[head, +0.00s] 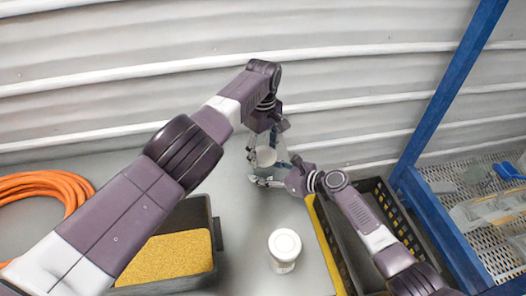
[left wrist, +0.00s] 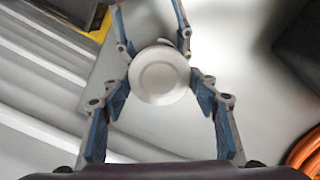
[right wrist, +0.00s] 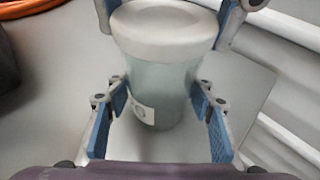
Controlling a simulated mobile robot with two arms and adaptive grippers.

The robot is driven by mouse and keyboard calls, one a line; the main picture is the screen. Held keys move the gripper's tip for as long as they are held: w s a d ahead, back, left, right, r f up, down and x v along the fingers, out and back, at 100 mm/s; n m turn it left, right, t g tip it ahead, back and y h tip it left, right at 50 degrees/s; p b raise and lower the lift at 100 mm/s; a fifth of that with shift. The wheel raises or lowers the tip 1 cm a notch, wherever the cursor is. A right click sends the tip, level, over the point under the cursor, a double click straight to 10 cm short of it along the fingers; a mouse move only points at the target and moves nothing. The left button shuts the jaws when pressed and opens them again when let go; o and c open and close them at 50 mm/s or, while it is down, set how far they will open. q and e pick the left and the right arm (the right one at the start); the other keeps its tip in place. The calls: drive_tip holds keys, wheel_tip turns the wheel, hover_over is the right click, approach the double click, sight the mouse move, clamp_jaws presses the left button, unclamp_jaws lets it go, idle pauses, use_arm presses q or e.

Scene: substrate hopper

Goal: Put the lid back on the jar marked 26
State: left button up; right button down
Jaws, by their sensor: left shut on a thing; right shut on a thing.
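A clear jar (right wrist: 160,85) with a white label, whose number I cannot read, stands on the grey table in the right wrist view. A white round lid (right wrist: 165,27) is at its mouth, looking level; whether it is fully seated I cannot tell. The lid also shows from above in the left wrist view (left wrist: 159,76). My left gripper (left wrist: 160,95) comes from above and is shut on the lid. My right gripper (right wrist: 160,92) is shut on the jar's body from the side. In the head view, the arms partly hide both.
Another white-lidded jar (head: 284,246) stands nearer on the table. A dark crate (head: 377,215) is at the right, beside a blue frame (head: 445,100) and mesh shelf. A black tray with a yellow sponge-like block (head: 170,258) and an orange hose (head: 45,183) are left.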

use_arm(q)
drive_tip(key=m, duration=0.6)
drive_tip(key=o, duration=0.8)
